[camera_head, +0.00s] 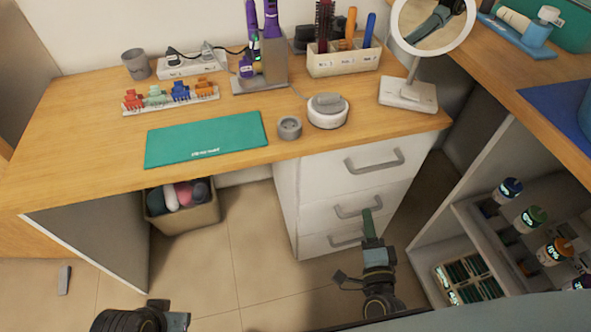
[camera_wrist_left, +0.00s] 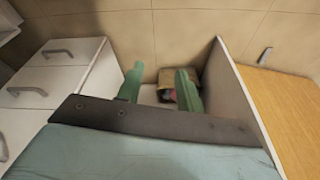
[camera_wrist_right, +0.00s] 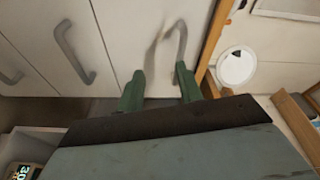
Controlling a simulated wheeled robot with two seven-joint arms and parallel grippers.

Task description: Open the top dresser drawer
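The white dresser (camera_head: 290,200) stands under the right end of the desk, its three drawers closed. The top drawer (camera_head: 335,168) has a grey bar handle (camera_head: 374,160); this handle also shows in the right wrist view (camera_wrist_right: 182,42). My right gripper (camera_head: 370,222) is in front of the lower drawers in the head view. In the right wrist view its green fingers (camera_wrist_right: 160,88) are apart and empty, pointing toward the top handle without visible contact. My left gripper (camera_wrist_left: 160,85) is open and empty; only its arm shows at the head view's bottom left.
The wooden desk (camera_head: 80,110) holds a green mat (camera_head: 205,138), a white round device (camera_head: 327,112) and a ring mirror (camera_head: 408,92). A basket (camera_head: 190,215) sits below it. A shelf cart with bottles (camera_head: 530,218) stands right of the dresser. Floor before the dresser is clear.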

